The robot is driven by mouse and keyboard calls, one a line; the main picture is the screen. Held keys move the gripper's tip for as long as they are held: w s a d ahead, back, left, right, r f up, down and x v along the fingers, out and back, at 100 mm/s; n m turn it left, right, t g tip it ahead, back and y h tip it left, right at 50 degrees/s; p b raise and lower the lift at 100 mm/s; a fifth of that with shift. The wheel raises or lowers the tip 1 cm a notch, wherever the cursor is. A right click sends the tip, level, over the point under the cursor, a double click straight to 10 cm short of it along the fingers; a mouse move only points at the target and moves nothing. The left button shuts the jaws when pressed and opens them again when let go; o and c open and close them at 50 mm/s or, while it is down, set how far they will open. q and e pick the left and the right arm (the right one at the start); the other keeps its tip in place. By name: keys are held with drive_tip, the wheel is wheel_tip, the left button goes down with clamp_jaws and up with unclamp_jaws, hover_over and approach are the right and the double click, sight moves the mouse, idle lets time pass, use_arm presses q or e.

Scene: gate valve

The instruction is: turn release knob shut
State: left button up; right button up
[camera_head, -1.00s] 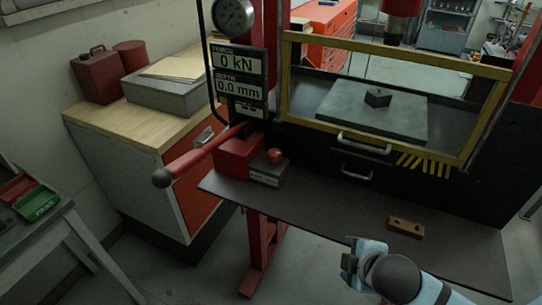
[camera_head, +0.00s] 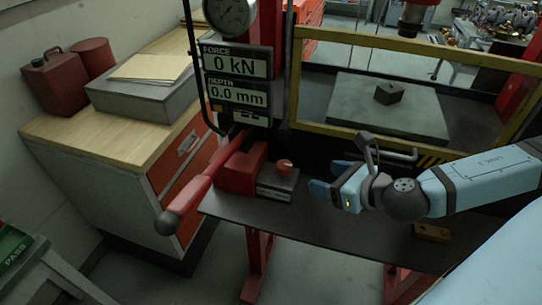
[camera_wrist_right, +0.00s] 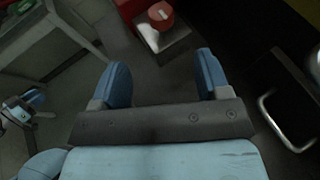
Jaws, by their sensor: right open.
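The release knob (camera_head: 284,165) is a small red knob on a grey block (camera_head: 277,184) beside the red pump body (camera_head: 241,168) of the press. It also shows in the right wrist view (camera_wrist_right: 161,15), at the top, beyond my fingertips. My right gripper (camera_head: 322,180) is to the right of the knob in the head view, apart from it. In the wrist view its two blue fingers (camera_wrist_right: 158,75) are spread wide with nothing between them. My left gripper is not in the head view.
A red pump lever (camera_head: 200,190) with a dark ball end sticks out to the left. A guard with a yellow frame (camera_head: 400,45) and a drawer handle (camera_wrist_right: 282,120) are near my right arm. A brown block (camera_head: 432,232) lies on the dark bench (camera_head: 330,222).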

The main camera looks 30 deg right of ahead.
sight(288, 167)
drive_tip(key=x, duration=1.3)
drive_tip(key=shift+p, duration=0.35)
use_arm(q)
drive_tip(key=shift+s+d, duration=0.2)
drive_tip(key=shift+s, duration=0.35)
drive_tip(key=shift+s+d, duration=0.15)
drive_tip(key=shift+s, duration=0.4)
use_arm(e)
drive_tip(key=shift+w, duration=0.1)
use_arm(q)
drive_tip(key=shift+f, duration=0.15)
use_arm(e)
drive_tip(key=shift+c, duration=0.5)
